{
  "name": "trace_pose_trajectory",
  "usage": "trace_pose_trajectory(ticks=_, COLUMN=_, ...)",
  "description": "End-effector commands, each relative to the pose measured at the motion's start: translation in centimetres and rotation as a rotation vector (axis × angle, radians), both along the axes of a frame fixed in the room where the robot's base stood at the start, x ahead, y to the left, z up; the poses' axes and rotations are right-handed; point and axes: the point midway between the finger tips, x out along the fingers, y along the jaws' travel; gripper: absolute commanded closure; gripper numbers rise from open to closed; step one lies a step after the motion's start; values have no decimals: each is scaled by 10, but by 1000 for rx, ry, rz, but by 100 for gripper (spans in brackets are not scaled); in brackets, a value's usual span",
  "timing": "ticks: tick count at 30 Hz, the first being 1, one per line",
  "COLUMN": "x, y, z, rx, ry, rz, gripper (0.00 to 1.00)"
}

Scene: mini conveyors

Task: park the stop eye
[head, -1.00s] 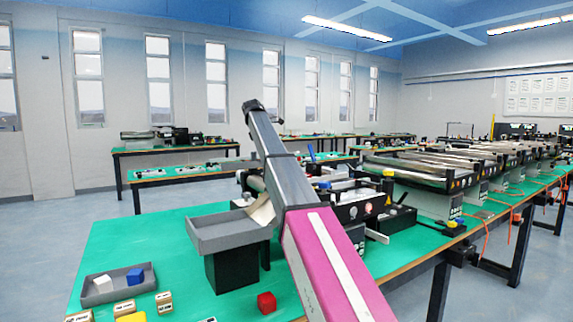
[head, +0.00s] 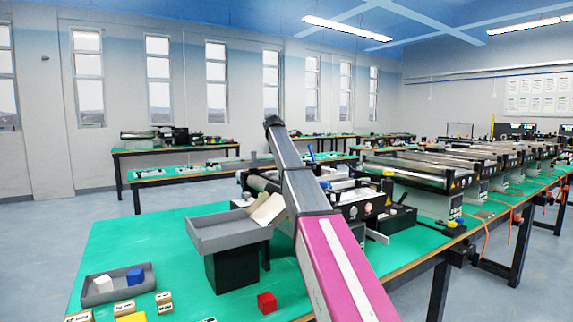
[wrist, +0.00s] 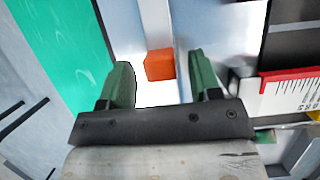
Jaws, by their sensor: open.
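In the wrist view my gripper (wrist: 161,76) is open, its two green fingers apart with nothing clamped between them. An orange-red block (wrist: 159,65) shows just beyond and between the fingertips, beside a pale metal surface. I cannot tell whether it is the stop eye or a loose piece. A white scale with a red edge (wrist: 290,90) lies right of the right finger. In the head view my arm crosses in front of the near conveyor (head: 345,195) and hides part of it. My gripper is not visible there, and I cannot make out the stop eye for certain.
A grey bin (head: 228,232) on a black stand sits at the conveyor's end below a beige chute (head: 268,207). A red cube (head: 267,302) lies on the green table (head: 130,235). A grey tray (head: 118,292) holds a white and a blue block. More conveyors stand right.

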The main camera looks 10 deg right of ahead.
Motion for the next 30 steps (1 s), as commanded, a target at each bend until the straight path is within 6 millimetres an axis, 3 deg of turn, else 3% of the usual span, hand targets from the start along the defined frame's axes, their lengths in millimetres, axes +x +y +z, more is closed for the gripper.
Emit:
trace_pose_trajectory(ticks=6, x=2, y=-5, z=-13, rx=0, ry=0, rz=-1, gripper=43)
trace_pose_trajectory(ticks=14, x=2, y=-5, z=-14, rx=0, ry=0, rz=-1, gripper=43)
trace_pose_trajectory(ticks=15, x=2, y=-5, z=-14, rx=0, ry=0, rz=-1, gripper=49)
trace_pose_trajectory(ticks=20, x=2, y=-5, z=-14, rx=0, ry=0, rz=-1, gripper=100)
trace_pose_trajectory(ticks=26, x=0, y=-1, z=-14, rx=1, ry=0, rz=0, gripper=100)
trace_pose_trajectory(ticks=30, x=-9, y=19, z=-14, rx=1, ry=0, rz=2, gripper=100)
